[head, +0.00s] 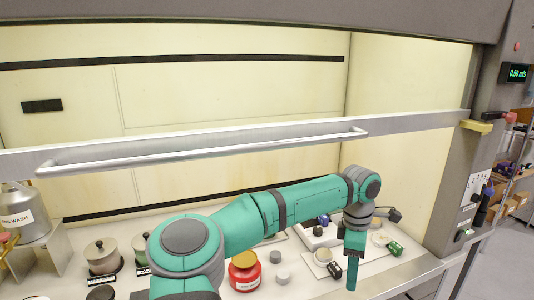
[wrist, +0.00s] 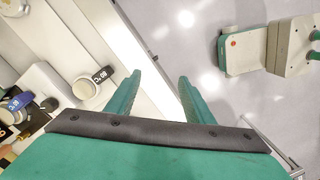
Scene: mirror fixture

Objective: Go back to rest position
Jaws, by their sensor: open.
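My gripper (head: 353,262) hangs pointing down at the front edge of the fume hood's work surface in the head view. In the wrist view its two green fingers (wrist: 155,100) stand apart with nothing between them, over the front ledge and the floor. My green arm reaches across the front of the hood below the raised sash handle. No object is held.
The sash handle (head: 205,153) runs above my arm. A red jar (head: 244,272), grey pots (head: 102,257) and small labelled items, including a green one (head: 394,248), stand on the work surface. A white-topped cup (wrist: 84,90) is left of the fingers. Open floor (wrist: 200,50) lies in front.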

